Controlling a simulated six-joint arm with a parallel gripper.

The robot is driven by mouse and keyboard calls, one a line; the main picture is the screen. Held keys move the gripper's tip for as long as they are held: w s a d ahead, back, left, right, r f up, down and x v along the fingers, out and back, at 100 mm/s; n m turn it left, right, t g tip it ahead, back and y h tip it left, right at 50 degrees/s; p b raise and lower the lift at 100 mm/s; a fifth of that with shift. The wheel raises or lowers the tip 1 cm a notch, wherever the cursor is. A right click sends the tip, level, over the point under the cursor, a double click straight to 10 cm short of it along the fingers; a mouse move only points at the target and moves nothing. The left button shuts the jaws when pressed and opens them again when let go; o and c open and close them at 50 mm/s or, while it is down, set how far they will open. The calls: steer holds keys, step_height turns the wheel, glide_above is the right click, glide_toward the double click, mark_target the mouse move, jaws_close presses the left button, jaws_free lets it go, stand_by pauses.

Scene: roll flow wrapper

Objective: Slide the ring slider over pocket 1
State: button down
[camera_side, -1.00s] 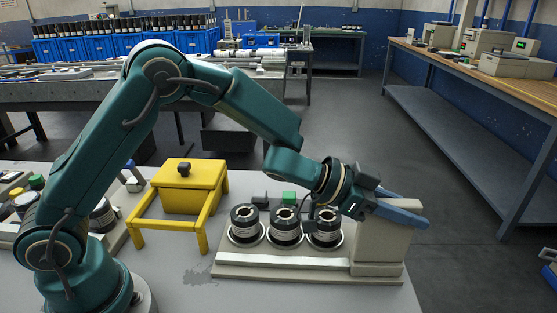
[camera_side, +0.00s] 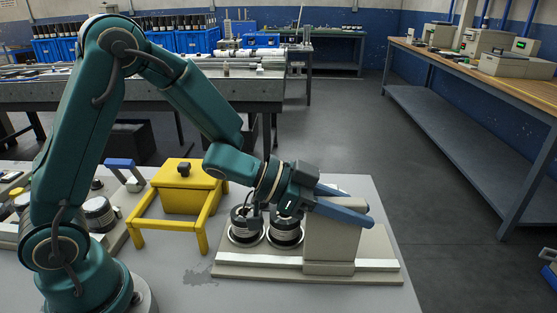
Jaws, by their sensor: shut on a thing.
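The ring slider (camera_side: 331,244) looks like a tall beige block on the base plate (camera_side: 240,268), right of the visible pockets. My gripper (camera_side: 350,206) is at the top of the block and shut on it; the exact contact is hard to see. Two black rolls with white bands show in round pockets: the left roll (camera_side: 245,226) and the middle roll (camera_side: 285,231). The block stands close against the right side of the middle roll. The right-hand pocket is hidden behind or under the block. No pocket number is readable.
A yellow box (camera_side: 187,190) with a dark knob stands on the table behind a yellow frame (camera_side: 165,233), left of the base plate. Another roll (camera_side: 100,215) stands farther left. The right end of the base plate is clear.

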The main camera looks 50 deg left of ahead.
steer(key=c, duration=0.7)
jaws_free()
steer(key=shift+v, duration=2.55)
